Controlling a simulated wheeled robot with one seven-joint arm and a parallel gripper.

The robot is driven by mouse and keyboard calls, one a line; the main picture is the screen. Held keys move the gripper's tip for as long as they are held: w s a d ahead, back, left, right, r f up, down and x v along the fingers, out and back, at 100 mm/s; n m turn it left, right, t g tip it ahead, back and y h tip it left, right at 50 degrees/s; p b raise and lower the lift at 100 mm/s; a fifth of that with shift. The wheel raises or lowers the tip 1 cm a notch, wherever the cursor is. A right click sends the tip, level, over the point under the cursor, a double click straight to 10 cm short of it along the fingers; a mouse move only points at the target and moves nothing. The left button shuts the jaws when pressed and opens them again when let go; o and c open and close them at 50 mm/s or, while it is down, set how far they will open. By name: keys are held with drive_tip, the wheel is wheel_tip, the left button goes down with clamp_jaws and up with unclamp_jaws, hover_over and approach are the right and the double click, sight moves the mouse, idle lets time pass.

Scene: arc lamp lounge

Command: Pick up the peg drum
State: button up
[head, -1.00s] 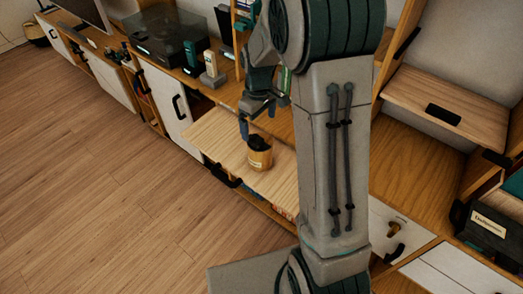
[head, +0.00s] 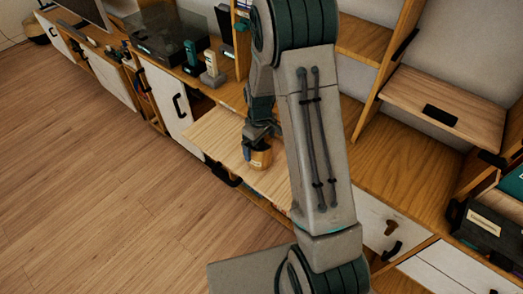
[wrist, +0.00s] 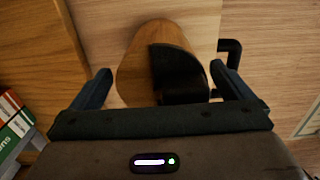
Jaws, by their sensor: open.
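In the wrist view my gripper (wrist: 161,82) is open, with one blue finger on each side of the drum and gaps between. Whether either finger touches the drum cannot be told.
A black handle (head: 222,175) sits on the flap's front edge. A turntable (head: 163,45) and a white-and-teal device (head: 213,70) stand on the unit to the left. A labelled dark box (head: 487,225) is at the right. The floor (head: 90,180) is clear.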

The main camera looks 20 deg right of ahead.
drive_tip(key=shift+r, duration=0.1)
drive_tip(key=c, duration=1.8)
